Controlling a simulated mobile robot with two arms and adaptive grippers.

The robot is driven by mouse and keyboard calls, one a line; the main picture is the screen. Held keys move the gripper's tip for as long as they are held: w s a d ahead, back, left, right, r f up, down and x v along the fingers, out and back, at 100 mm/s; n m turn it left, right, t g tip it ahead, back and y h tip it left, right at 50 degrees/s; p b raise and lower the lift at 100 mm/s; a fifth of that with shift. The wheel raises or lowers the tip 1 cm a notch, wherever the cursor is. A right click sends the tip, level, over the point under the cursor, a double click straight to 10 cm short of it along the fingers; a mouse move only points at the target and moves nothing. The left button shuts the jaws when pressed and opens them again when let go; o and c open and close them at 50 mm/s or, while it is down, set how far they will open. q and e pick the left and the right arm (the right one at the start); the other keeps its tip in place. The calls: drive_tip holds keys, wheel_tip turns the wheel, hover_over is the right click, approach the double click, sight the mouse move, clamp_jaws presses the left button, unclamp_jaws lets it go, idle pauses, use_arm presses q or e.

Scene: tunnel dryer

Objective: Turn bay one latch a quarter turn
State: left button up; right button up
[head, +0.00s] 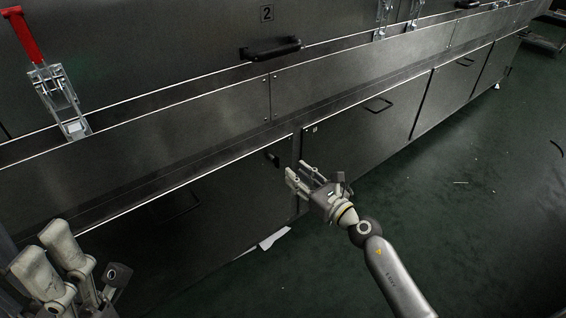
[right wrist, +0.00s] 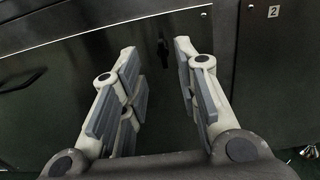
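The bay one latch (head: 272,158) is a small black handle near the upper right corner of the left lower door (head: 225,205). In the right wrist view the dark latch (right wrist: 162,47) shows ahead, in the gap between my fingers, beyond their tips. My right gripper (head: 298,177) is open and empty, just right of and below the latch in the head view, apart from it. Its fingers also show spread in the right wrist view (right wrist: 155,65). My left gripper (head: 42,250) is at the lower left, its fingers apart with nothing between them.
A door marked 2 (right wrist: 273,11) adjoins on the right, with a bar handle (head: 379,105). A red-handled toggle clamp (head: 58,100) and a black handle (head: 270,49) sit above. White paper (head: 273,238) lies at the base. The green floor (head: 480,190) is mostly clear.

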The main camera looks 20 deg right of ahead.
sight(279, 159)
drive_tip(key=b+x, duration=0.1)
drive_tip(key=x, duration=0.6)
drive_tip(key=shift+w+a+f, duration=0.1)
drive_tip(key=shift+w, duration=0.25)
clamp_jaws()
